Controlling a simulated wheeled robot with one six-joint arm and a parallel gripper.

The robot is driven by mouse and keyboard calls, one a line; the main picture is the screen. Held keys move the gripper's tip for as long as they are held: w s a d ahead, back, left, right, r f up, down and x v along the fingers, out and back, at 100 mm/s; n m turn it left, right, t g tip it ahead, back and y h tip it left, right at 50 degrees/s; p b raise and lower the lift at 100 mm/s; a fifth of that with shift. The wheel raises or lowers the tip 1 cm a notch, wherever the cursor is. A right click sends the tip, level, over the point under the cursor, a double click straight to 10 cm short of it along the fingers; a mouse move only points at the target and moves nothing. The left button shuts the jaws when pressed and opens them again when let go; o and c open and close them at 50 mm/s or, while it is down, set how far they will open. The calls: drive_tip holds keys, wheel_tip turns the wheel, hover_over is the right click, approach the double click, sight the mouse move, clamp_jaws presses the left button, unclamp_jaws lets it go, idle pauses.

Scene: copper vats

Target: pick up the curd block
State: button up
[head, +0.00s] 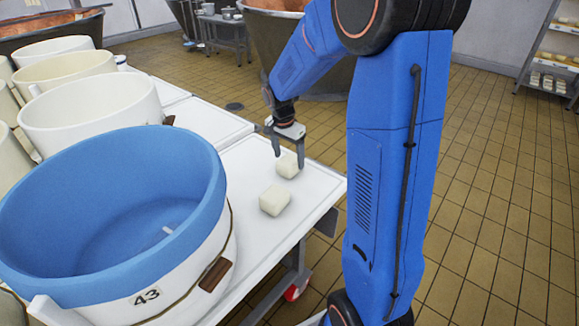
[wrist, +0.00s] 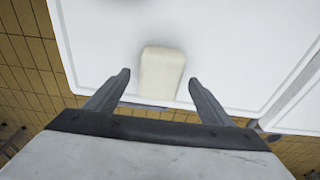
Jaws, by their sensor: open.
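Two pale curd blocks lie on the white table in the head view. The farther curd block (head: 287,166) is under my gripper (head: 289,160). The nearer curd block (head: 274,200) lies a little toward the camera, apart from it. In the wrist view one curd block (wrist: 162,72) lies ahead of and between the fingers of my gripper (wrist: 158,78), with white surface showing on both sides. My gripper is open and holds nothing. I cannot tell whether a fingertip touches the block.
A large tub with a blue inside (head: 120,200), marked 43, stands left of the blocks. White tubs (head: 90,100) stand behind it. The white table (head: 310,215) has a raised rim and ends near the blocks. Copper vats (head: 275,30) stand farther back on the tiled floor.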

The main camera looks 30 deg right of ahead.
sight(289, 160)
drive_tip(key=shift+w+d+f, duration=0.1)
drive_tip(key=shift+d+f, duration=0.05)
drive_tip(key=shift+f, duration=0.8)
drive_tip(key=shift+w+d+f, duration=0.1)
drive_tip(key=shift+f, duration=0.85)
drive_tip(key=shift+c, duration=0.6)
drive_tip(key=c, duration=1.3)
